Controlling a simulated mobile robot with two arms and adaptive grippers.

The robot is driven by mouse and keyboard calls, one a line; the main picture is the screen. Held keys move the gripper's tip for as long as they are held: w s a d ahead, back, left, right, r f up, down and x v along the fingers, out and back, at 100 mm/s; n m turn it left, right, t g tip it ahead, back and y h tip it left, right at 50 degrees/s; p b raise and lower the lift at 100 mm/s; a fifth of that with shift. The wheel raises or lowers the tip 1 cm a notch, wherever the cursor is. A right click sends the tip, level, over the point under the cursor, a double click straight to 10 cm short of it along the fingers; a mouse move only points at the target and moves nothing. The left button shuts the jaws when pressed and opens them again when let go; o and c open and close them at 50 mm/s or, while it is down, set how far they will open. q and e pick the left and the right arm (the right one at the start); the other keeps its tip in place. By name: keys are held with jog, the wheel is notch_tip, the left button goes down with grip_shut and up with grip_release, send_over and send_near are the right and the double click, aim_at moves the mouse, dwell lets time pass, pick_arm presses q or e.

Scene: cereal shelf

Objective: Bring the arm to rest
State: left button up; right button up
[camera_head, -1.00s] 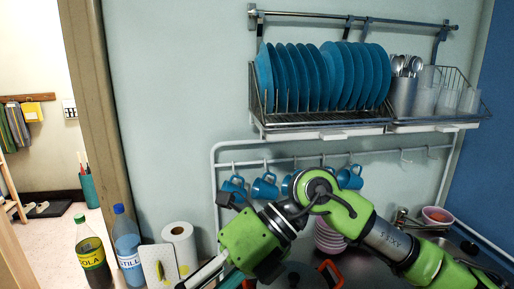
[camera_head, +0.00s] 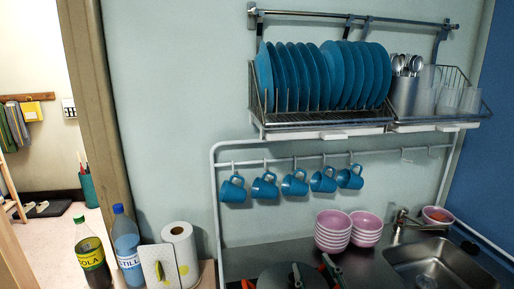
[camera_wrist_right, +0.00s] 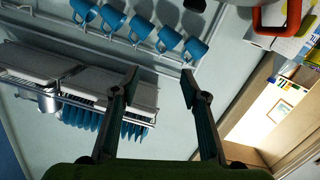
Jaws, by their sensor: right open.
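My right gripper (camera_wrist_right: 160,80) shows in the right wrist view, its two dark fingers spread wide with nothing between them. That view is turned over, with the blue mugs above the fingers and the dish rack below them. In the head view my right arm and gripper cannot be made out. My left gripper shows in neither view.
A dish rack (camera_head: 328,133) with blue plates (camera_head: 325,75) hangs on the wall above several blue mugs (camera_head: 295,183) on hooks. Pink bowls (camera_head: 333,232) stand beside the sink (camera_head: 440,265). Bottles (camera_head: 127,245) and a paper roll (camera_head: 180,245) stand at left.

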jog(key=s+d+f+m+g+h, duration=0.1)
jog(key=s+d+f+g, duration=0.2)
jog(key=s+f, duration=0.35)
jog(key=s+d+f+m+g+h, duration=0.15)
jog(key=s+f+g, duration=0.25)
jog(key=f, duration=0.6)
jog(key=s+d+f+g, duration=0.2)
jog(key=s+f+g, duration=0.15)
jog(key=s, duration=0.45)
jog(key=s+d+f+g, duration=0.1)
jog(key=s+f+g, duration=0.1)
jog(key=s+f, duration=0.5)
jog(key=s+f+g+b, duration=0.1)
jog(key=s+f+b, duration=0.15)
jog(key=f, duration=1.35)
jog(key=s+f+g+b, duration=0.15)
jog(key=f+b, duration=0.25)
jog(key=f, duration=1.2)
jog(key=s+d+f+b, duration=0.3)
jog(key=s+f+b, duration=0.1)
jog(key=s+f, duration=1.3)
notch_tip(320, 180, down, 2)
jog(key=shift+d+f+g, duration=0.15)
jog(key=shift+g, duration=0.15)
jog(key=shift+s, duration=0.1)
